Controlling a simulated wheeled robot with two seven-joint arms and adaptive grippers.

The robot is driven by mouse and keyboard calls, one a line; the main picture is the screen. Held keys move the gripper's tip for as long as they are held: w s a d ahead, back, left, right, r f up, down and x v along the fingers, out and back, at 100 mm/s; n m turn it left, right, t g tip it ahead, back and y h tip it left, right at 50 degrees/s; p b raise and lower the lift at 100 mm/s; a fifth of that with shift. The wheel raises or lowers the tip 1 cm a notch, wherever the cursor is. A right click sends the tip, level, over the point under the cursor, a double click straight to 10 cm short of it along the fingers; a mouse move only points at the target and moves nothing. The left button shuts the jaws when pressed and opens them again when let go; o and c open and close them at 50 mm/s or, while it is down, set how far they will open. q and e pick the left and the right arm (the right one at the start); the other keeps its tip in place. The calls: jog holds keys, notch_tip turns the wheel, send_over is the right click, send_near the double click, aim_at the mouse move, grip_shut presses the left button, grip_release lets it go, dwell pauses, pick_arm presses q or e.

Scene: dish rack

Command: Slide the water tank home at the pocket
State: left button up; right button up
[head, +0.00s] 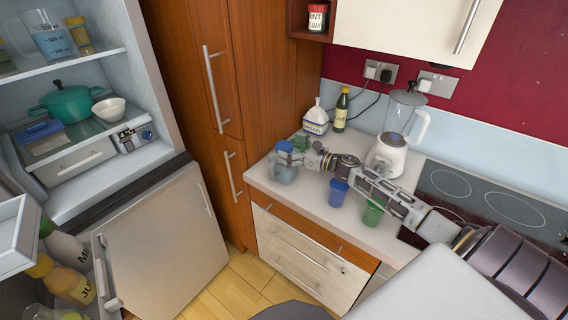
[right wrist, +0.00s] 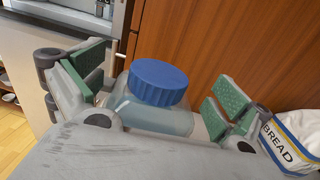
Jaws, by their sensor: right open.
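The water tank, a translucent grey-blue container with a round blue cap, stands on the left end of the counter in the head view (head: 285,173). In the right wrist view the tank (right wrist: 160,118) sits between my two green-padded fingers. My right gripper (head: 300,155) reaches in from the right over the tank. In the right wrist view the gripper (right wrist: 155,98) is open, with a finger on each side of the tank and gaps visible beside it. The tank's lower part is hidden by the gripper body. I cannot identify the pocket for certain. My left gripper is out of view.
A blue cup (head: 338,192), a green cup (head: 372,212) and a blender (head: 395,130) stand along the counter. A bread bag (head: 316,118) is behind the tank.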

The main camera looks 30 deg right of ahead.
jog(key=c, duration=1.7)
jog(key=shift+w+r, duration=0.1)
jog(key=shift+r, duration=0.05)
jog(key=shift+c, duration=0.8)
jog(key=shift+r, duration=0.2)
jog(key=shift+r+b, duration=0.45)
jog(key=shift+r, duration=4.35)
